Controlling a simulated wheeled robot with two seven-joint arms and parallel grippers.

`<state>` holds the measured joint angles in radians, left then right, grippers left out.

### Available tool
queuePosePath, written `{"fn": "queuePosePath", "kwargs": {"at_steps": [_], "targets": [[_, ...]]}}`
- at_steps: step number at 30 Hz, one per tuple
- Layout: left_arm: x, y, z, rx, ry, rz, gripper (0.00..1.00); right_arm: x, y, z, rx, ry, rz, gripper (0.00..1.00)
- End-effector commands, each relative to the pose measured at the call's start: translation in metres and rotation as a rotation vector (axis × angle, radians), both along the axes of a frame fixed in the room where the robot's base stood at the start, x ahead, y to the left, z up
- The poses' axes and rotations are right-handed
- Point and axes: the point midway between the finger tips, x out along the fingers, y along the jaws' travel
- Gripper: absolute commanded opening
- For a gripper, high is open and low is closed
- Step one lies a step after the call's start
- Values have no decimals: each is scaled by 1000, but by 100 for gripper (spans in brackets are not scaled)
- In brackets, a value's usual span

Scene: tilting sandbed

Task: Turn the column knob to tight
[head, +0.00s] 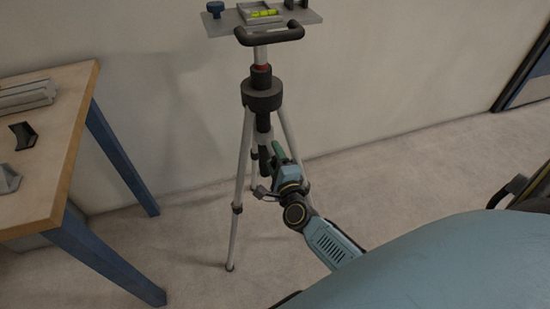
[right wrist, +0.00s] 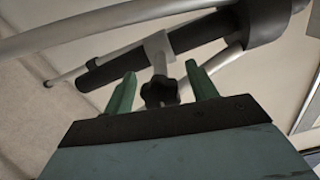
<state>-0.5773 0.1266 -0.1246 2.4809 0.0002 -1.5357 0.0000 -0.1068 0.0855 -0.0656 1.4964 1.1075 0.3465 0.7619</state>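The column knob (right wrist: 160,92) is a small black lobed knob on a light stem from a grey bracket on the column. In the right wrist view it sits between the two green fingers of my right gripper (right wrist: 161,88), with a gap on each side. The right gripper is open, and it also shows in the head view (head: 279,151) at the tripod's lower column. The dark column (right wrist: 150,52) runs behind the knob. The tripod (head: 262,97) stands upright with its legs spread. In the head view my gripper hides the knob. My left gripper is not in view.
A plate with a yellow-green level vial (head: 264,13) and a blue knob (head: 215,8) tops the tripod. A black handle (head: 270,36) sticks out below it. A wooden table (head: 62,128) with blue legs stands at the left. Bare floor (head: 400,170) lies to the right.

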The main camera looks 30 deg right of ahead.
Motion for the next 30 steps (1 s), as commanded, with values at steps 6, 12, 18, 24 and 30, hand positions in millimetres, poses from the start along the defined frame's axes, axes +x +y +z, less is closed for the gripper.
{"fn": "queuePosePath", "kwargs": {"at_steps": [6,12,18,24,30], "targets": [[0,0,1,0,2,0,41,-3,0,1,-2,0,0,57],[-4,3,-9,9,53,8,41,-30,7,1,-1,3,2,57],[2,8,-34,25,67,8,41,-76,18,1,-2,4,2,57],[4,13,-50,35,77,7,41,-112,27,1,-1,2,0,57],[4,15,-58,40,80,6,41,-128,31,1,-1,-1,1,57]]}}
